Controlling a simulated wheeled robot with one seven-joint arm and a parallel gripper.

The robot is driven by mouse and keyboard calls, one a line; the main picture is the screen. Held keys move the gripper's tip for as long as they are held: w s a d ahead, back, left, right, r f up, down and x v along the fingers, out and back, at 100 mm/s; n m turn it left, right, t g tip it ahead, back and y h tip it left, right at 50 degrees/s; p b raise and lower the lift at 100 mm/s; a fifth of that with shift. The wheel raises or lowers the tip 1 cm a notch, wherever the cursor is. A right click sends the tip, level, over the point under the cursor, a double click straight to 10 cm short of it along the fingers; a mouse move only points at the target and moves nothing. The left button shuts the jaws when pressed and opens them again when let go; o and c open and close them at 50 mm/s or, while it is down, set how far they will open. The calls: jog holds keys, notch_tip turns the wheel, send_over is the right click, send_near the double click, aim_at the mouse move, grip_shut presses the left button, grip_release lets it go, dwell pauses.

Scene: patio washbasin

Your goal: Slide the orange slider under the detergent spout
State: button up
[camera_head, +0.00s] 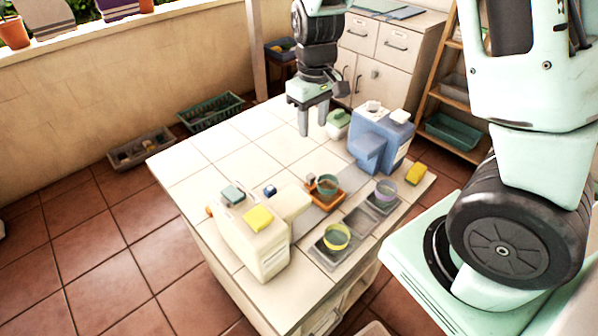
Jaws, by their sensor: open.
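I cannot tell which one holds detergent. My gripper (314,125) is open and empty, pointing down above the counter's back part, apart from the slider.
A green-lidded pot (338,124) is beside the blue dispenser. A yellow sponge (415,173) lies at the right edge. The counter's back left (215,147) is clear.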

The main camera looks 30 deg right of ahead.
aim_at(311, 176)
notch_tip(311, 176, down, 16)
dwell(0.4)
jog(key=shift+c, duration=0.3)
